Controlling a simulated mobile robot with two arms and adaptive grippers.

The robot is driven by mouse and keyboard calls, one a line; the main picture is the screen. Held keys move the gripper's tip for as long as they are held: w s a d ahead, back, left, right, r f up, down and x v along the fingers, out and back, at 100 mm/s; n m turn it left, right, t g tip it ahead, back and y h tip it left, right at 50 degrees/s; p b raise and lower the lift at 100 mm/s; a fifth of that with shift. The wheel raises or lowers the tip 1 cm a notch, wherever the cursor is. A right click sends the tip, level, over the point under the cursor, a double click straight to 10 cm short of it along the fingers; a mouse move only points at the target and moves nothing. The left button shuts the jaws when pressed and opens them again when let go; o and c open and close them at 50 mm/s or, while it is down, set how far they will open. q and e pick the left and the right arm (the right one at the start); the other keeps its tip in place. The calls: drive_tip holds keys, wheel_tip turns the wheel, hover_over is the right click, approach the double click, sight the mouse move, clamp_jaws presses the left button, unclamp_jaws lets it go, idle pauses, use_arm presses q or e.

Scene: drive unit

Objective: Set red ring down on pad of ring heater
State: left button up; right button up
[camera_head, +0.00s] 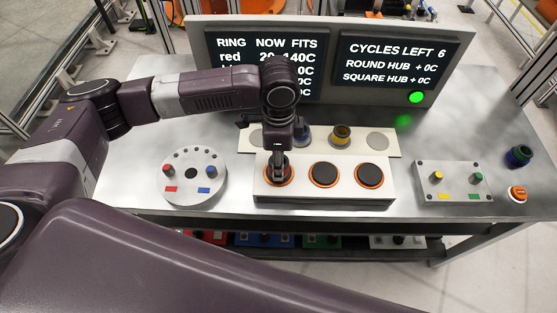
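The ring heater (325,194) is a white block at the bench's middle with three dark, orange-rimmed pads: the left pad (269,178), the middle pad (324,174) and the right pad (370,176). My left gripper (279,171) points down at the left pad, low over it or touching. Its fingers hide the middle of that pad. I cannot make out the red ring apart from the pad's orange rim, nor whether the fingers are closed on it. My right gripper is out of view.
Behind the heater, a white strip (398,145) bears a blue ring (303,135), a yellow ring (341,135) and bare grey spots. A round fixture (193,185) stands left, a square one (453,180) right. A dark ring-like part (519,156) and orange button (517,193) lie far right. A screen (328,25) stands behind.

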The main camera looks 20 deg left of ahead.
use_arm(q)
drive_tip(key=o, duration=1.4)
drive_tip(key=shift+r, duration=0.1)
wheel_tip(320, 180, up, 12)
drive_tip(key=shift+f, duration=0.1)
wheel_tip(320, 180, up, 8)
drive_tip(key=p, duration=0.9)
drive_tip(key=shift+p, duration=0.4)
